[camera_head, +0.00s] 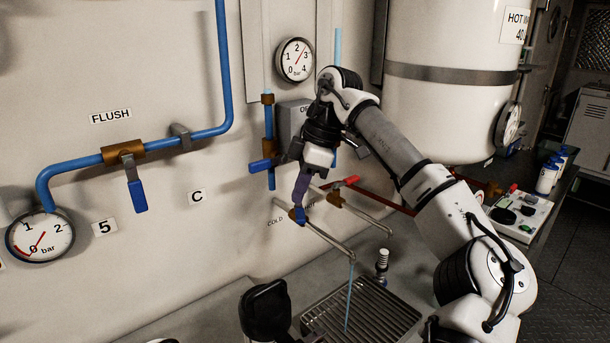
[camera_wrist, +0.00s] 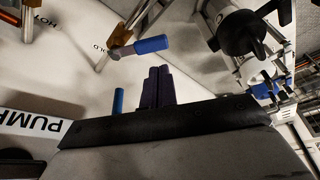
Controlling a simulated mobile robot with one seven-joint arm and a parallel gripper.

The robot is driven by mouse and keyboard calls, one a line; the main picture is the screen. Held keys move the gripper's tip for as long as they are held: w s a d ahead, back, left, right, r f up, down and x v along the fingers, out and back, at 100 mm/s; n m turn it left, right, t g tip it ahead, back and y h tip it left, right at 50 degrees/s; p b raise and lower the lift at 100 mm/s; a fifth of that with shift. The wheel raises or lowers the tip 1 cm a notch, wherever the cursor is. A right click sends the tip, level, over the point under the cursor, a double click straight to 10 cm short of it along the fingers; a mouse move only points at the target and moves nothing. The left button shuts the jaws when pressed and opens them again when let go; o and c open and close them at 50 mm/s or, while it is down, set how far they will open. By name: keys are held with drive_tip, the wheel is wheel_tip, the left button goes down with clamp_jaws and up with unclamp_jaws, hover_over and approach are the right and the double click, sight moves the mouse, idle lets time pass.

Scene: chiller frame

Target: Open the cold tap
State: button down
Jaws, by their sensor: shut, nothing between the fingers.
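The cold tap (camera_head: 296,213) is a brass valve on the wall with a small blue lever, beside the COLD label. Its thin spout (camera_head: 330,240) reaches over the drain grate, and a thin blue stream (camera_head: 349,295) falls from its end. In the wrist view its brass body (camera_wrist: 119,38) and blue lever (camera_wrist: 151,45) show; the lever sticks out sideways. My gripper (camera_head: 298,204) has its dark purple fingers together and empty. It is right at the tap in the head view. In the wrist view the fingertips (camera_wrist: 158,70) lie just short of the lever; I cannot tell if they touch.
The hot tap (camera_head: 335,197) with a red lever (camera_head: 346,182) is close on the right. A blue-levered valve (camera_head: 266,164) on the vertical pipe is close on the left. The drain grate (camera_head: 365,315) lies below. The FLUSH valve (camera_head: 123,153) is further left.

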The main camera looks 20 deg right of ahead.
sight(302, 216)
drive_tip(key=x, duration=0.5)
drive_tip(key=shift+p, duration=0.3)
drive_tip(key=shift+s+d, duration=0.15)
drive_tip(key=shift+d, duration=0.25)
drive_tip(key=shift+s+d, duration=0.15)
drive_tip(key=shift+d, duration=0.65)
drive_tip(key=shift+d+p, duration=0.4)
drive_tip(key=shift+d, duration=0.4)
drive_tip(key=shift+d+r, duration=0.1)
drive_tip(key=shift+d, duration=0.25)
drive_tip(key=shift+r, duration=0.15)
wheel_tip(302, 216, up, 9)
drive_tip(key=w+d+p, duration=0.1)
drive_tip(key=d+p, duration=0.1)
drive_tip(key=p, duration=0.7)
drive_tip(key=shift+w, duration=0.25)
